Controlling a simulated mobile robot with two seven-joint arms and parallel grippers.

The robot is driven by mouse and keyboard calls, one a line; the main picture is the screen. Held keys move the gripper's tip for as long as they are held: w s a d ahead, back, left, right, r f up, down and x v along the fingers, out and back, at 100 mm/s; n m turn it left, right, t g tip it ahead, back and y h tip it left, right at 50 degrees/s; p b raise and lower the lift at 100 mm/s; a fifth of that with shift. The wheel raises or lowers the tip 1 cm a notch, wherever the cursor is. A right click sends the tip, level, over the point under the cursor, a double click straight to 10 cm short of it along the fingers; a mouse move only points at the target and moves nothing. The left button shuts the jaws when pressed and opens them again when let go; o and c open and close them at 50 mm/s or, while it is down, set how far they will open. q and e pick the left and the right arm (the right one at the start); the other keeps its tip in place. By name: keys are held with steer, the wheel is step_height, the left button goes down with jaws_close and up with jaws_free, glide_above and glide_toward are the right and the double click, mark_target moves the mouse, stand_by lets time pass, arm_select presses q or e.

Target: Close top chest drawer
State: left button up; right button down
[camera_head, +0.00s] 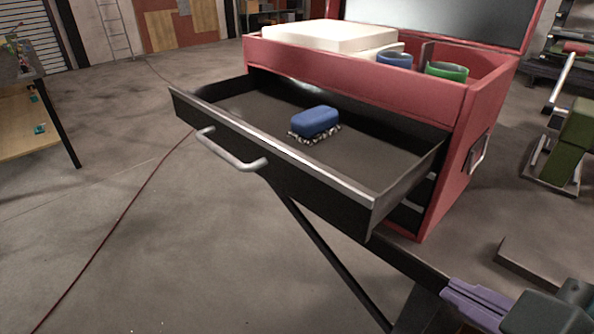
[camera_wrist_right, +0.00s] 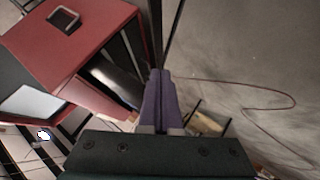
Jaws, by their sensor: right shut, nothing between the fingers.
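The red tool chest (camera_head: 480,135) stands at the right centre with its lid open. Its top drawer (camera_head: 300,163) is pulled far out, with a dark front panel, a metal rim and a silver handle (camera_head: 230,152). A blue brush (camera_head: 315,121) with pale bristles lies inside the drawer. My right gripper (camera_head: 448,287) has purple fingers, shut and empty, low at the right, apart from the drawer. In the right wrist view the fingers (camera_wrist_right: 159,78) are together, with the chest (camera_wrist_right: 85,45) on the left. My left gripper is out of view.
The chest's open top holds white boxes (camera_head: 330,37), a blue roll (camera_head: 395,61) and a green roll (camera_head: 447,71). A dark table edge (camera_head: 420,268) runs below the chest. A wooden table (camera_head: 28,128) stands at left. The floor before the drawer is free, with a red cable (camera_head: 110,227).

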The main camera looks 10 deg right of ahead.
steer(key=w+a+n+t+y+b, duration=0.2)
steer(key=a+n+t+y+b, duration=0.5)
steer(key=a+n, duration=0.55)
steer(key=w+d+n+p, duration=0.1)
steer(key=w+n+p, duration=0.1)
steer(key=w, duration=0.9)
steer(key=shift+f+p, duration=0.15)
steer(key=shift+p, duration=0.15)
